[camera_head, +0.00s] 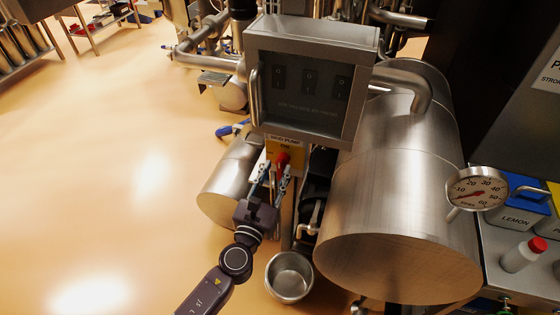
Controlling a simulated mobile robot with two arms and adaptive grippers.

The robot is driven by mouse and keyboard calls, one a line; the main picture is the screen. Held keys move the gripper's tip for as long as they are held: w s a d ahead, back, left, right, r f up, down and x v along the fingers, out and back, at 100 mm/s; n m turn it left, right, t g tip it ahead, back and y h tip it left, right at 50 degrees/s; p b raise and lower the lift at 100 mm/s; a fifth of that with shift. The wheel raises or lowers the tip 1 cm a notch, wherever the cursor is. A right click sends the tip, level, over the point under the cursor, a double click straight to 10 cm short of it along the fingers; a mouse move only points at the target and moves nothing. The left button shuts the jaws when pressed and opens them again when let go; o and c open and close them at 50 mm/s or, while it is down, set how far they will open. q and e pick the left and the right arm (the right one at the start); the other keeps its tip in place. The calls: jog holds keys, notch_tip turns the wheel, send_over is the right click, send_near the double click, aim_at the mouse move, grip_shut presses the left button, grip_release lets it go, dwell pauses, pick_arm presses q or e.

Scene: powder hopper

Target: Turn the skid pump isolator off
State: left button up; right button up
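The skid pump isolator is a red knob (283,159) on a yellow plate (290,145), below a grey control box. The small label on the plate seems to read "ON". My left gripper (275,172) reaches up from below, just in front of the plate. Its two fingers are spread apart, with the tips beside and just below the knob. I cannot tell whether they touch it. The fingers partly hide the knob's lower part and the plate. My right gripper is out of view.
The grey box (313,48) with switches behind a window and a side handle hangs above the isolator. A steel bowl (290,278) is below. The floor at left is clear.

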aim_at(279, 166)
pick_arm(q)
jog(key=shift+x, duration=2.05)
jog(key=shift+c, duration=0.2)
jog(key=c, duration=0.8)
jog(key=shift+s+f, duration=0.1)
jog(key=shift+f, duration=0.05)
grip_shut()
